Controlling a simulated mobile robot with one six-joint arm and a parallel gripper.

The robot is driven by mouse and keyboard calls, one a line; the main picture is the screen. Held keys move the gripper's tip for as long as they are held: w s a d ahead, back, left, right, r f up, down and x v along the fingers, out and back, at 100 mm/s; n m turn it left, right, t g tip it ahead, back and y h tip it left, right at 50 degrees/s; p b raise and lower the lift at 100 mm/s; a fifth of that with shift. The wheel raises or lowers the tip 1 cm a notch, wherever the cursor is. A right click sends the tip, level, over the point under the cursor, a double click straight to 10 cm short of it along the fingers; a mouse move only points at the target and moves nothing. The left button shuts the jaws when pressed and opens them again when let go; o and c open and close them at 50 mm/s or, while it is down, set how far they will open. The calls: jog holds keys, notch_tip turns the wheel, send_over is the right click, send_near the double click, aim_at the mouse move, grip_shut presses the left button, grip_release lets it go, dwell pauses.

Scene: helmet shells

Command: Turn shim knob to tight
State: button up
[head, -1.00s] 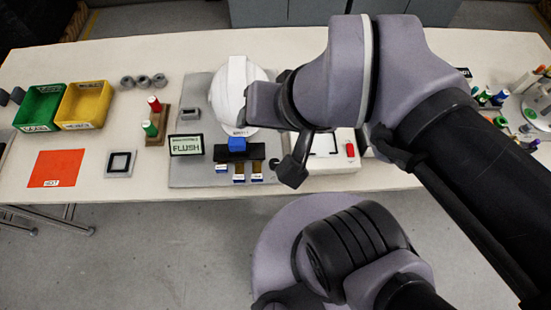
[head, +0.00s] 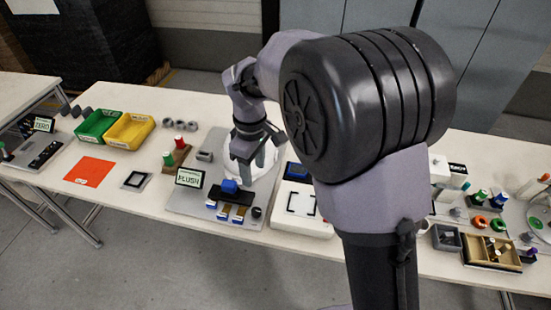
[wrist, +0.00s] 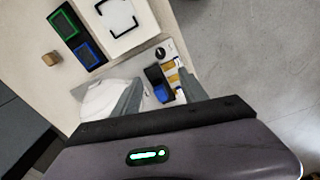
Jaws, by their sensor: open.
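A small round black knob (head: 257,212), which I take to be the shim knob, sits at the front right corner of the grey fixture plate (head: 180,204). In the wrist view the black knob (wrist: 160,54) shows a pale mark on top; its setting is too small to read. My gripper (head: 256,158) is open and empty above the white helmet shell (head: 262,180), behind the knob. Its two fingers (wrist: 158,80) also show in the wrist view. The display (head: 190,177) on the plate reads FLUSH. A blue block (head: 229,186) sits on a black holder beside the knob.
Small labelled blocks (head: 223,212) stand along the plate's front, left of the knob. A white panel (head: 302,209) with a black square outline lies right of the plate. A red mat (head: 89,172) and green (head: 97,124) and yellow (head: 130,130) bins are further left.

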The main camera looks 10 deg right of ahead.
aim_at(256, 211)
jog(key=shift+n, duration=0.4)
jog(key=f+b, duration=0.2)
jog(key=f, duration=0.4)
jog(key=f+b, duration=0.2)
jog(key=f, duration=0.5)
jog(key=f+b, duration=0.3)
jog(key=f, duration=0.3)
jog(key=shift+w+a+f, duration=0.15)
jog(key=shift+w+a, duration=0.1)
jog(key=shift+c, duration=0.4)
grip_shut()
